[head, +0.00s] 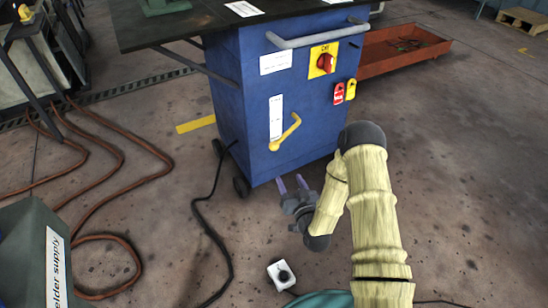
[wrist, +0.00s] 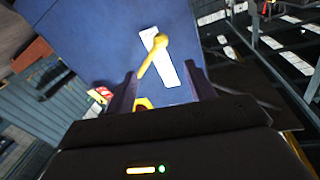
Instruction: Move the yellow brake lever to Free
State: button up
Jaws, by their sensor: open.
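The yellow brake lever (head: 285,134) is on the side of the blue cabinet (head: 236,90), pivoted low and slanting up to the right in the head view. A white label plate (head: 276,117) stands beside it; its words are too small to read. In the wrist view the lever (wrist: 153,54) lies across the white plate (wrist: 168,68), ahead of my fingers. My gripper (head: 291,183) is open and empty, below the lever and in front of the cabinet's lower edge. The wrist view shows its two fingers (wrist: 163,90) apart, with the lever beyond them, not between them.
A red rotary switch on a yellow plate (head: 323,61) and red and yellow tags (head: 344,92) are right of the lever. A grey handle bar (head: 315,35) juts out above. A black cable (head: 208,232) and a white pedal box (head: 281,274) lie on the floor.

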aim_at(275, 150)
dwell(0.3)
jog(key=b+x, duration=0.7)
jog(key=x, duration=0.9)
jog(key=shift+w+a+f+b, duration=0.1)
jog(key=shift+w+a+b, duration=0.05)
jog(key=shift+w+b, duration=0.25)
jog(key=shift+w+a, duration=0.15)
jog(key=shift+w, duration=0.1)
grip_shut()
